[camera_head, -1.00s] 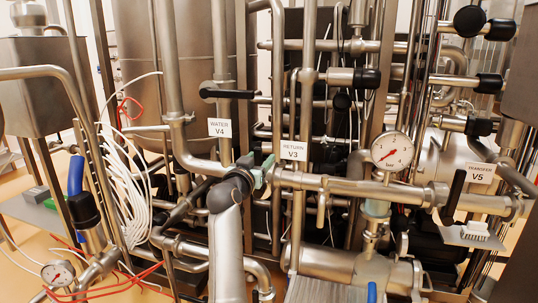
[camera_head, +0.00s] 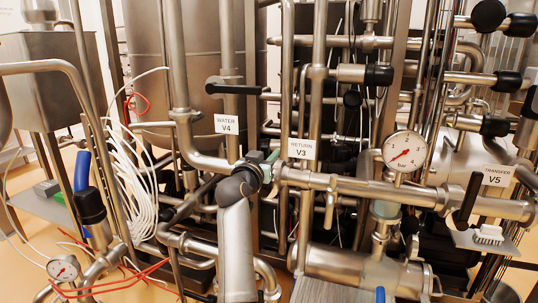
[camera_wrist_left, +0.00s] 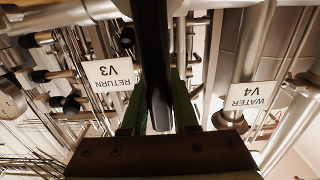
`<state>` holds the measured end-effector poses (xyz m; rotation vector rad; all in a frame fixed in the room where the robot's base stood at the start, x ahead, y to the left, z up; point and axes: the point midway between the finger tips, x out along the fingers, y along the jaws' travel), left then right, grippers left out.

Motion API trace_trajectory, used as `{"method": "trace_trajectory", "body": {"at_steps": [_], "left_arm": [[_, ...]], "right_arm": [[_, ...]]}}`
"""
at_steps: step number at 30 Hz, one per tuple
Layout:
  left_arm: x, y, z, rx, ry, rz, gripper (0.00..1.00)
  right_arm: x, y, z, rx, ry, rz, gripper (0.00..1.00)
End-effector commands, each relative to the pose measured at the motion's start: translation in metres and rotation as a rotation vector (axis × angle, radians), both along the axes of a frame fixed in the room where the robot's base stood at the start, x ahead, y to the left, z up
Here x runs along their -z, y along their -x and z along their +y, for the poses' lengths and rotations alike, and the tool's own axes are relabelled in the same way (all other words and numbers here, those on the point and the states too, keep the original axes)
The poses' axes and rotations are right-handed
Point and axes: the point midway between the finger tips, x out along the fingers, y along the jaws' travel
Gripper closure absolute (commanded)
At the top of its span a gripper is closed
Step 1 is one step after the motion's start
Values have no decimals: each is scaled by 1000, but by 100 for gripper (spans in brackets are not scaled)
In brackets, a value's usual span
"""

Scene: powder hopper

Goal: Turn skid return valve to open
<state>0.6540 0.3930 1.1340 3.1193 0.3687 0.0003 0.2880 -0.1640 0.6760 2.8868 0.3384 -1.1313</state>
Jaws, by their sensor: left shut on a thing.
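The return valve is marked by the white tag "RETURN V3" (camera_head: 302,149) on a steel pipe in the head view. The tag also shows upside down in the left wrist view (camera_wrist_left: 110,78). My left gripper (camera_head: 268,168) is just left of and below this tag, at the horizontal pipe. In the left wrist view its green fingers (camera_wrist_left: 160,108) are shut on a long black valve handle (camera_wrist_left: 152,45) that runs up between them. In the head view my gripper and wrist hide most of the handle. My right gripper is not in view.
The "WATER V4" tag (camera_head: 228,124) and its black lever (camera_head: 232,87) are up and left. A pressure gauge (camera_head: 404,151) stands close on the right, then the "TRANSFER V5" tag (camera_head: 497,176) and its black lever (camera_head: 467,200). Pipes crowd the space around my gripper.

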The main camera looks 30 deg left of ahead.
Motion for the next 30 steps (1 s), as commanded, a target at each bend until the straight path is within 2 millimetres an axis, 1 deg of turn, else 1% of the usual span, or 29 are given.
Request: {"method": "trace_trajectory", "body": {"at_steps": [1, 3, 4, 30], "left_arm": [[0, 0, 0, 0, 0, 0, 91], [0, 0, 0, 0, 0, 0, 99], [0, 0, 0, 0, 0, 0, 100], [0, 0, 0, 0, 0, 0, 100]], "right_arm": [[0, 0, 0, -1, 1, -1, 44], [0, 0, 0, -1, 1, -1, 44], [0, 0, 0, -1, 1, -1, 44], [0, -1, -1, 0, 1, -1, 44]]}}
